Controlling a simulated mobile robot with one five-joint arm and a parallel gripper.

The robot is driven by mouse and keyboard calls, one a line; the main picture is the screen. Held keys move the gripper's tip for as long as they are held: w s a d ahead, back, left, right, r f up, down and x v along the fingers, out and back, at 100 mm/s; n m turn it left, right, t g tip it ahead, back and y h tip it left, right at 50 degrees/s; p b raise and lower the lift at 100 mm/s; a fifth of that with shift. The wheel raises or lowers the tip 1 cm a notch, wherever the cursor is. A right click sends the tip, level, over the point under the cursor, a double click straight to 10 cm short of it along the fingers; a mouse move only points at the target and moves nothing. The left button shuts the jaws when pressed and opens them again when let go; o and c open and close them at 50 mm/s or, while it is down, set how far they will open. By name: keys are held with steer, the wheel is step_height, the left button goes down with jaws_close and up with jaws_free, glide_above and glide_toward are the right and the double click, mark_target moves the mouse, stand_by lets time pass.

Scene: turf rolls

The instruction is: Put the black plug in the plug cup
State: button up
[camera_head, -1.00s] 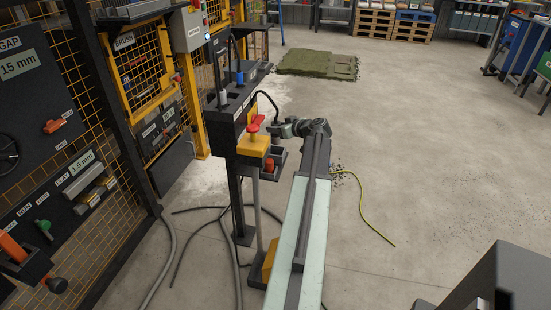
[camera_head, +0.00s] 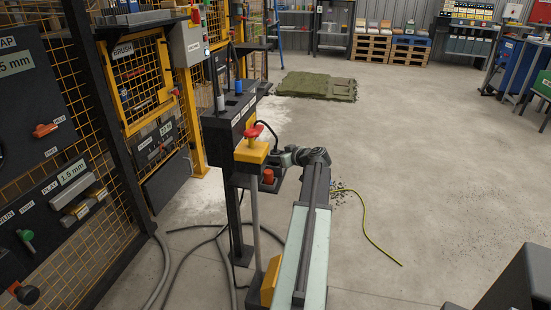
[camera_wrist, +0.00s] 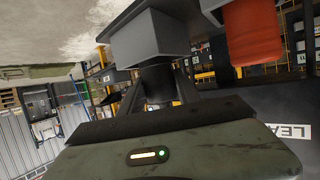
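The black plug (camera_wrist: 157,82) shows in the wrist view as a dark cylinder between the fingers of my gripper (camera_wrist: 155,95). My gripper is shut on it. A dark grey box-shaped cup (camera_wrist: 150,35) meets the plug's far end; I cannot tell how deep the plug sits in it. In the head view my gripper (camera_head: 282,158) is at the right side of the black stand, close to the small tray. The plug and cup are mostly hidden there by the gripper. A black cable loops from the stand down to my gripper.
A red plug (camera_wrist: 250,35) stands beside the cup; it also shows in the head view (camera_head: 268,177). A yellow box with a red button (camera_head: 253,132) is just left of my gripper. Cables lie on the floor around the stand. Open floor (camera_head: 430,150) lies to the right.

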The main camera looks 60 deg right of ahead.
steer(key=o, duration=0.4)
steer(key=shift+r, duration=0.15)
steer(key=p+v, duration=0.5)
steer(key=v, duration=0.7)
